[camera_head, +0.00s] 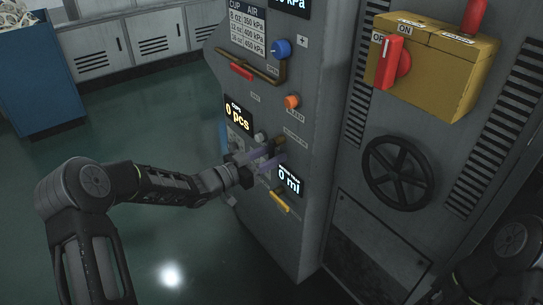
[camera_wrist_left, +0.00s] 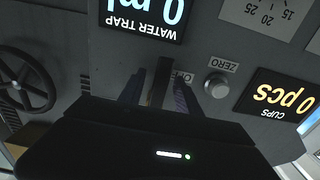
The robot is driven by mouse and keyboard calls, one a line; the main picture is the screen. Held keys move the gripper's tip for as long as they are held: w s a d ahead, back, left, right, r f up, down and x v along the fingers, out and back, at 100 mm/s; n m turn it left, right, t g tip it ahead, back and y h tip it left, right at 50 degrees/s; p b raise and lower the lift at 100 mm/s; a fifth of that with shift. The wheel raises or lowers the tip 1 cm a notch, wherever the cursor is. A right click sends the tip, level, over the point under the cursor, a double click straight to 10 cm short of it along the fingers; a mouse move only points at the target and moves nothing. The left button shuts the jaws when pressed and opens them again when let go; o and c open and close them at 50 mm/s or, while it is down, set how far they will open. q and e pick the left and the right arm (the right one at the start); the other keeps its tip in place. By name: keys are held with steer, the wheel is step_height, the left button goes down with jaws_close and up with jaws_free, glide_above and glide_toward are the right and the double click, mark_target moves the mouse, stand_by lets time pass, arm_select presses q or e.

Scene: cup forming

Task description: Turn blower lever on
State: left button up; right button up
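The fingers are apart, one on each side of the lever; firm contact does not show. I cannot read a blower label. My right gripper is out of view; only a dark arm part shows at the lower right.
A red switch handle (camera_head: 390,62) marked OFF and ON is on a yellow box (camera_head: 440,66). A black handwheel (camera_head: 399,172), a blue knob (camera_head: 281,49), an orange knob (camera_head: 292,101) and a yellow handle (camera_head: 280,202) are nearby.

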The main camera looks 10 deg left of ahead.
arm_select(q)
steer(key=shift+c, duration=0.2)
jaws_close()
stand_by(1.1)
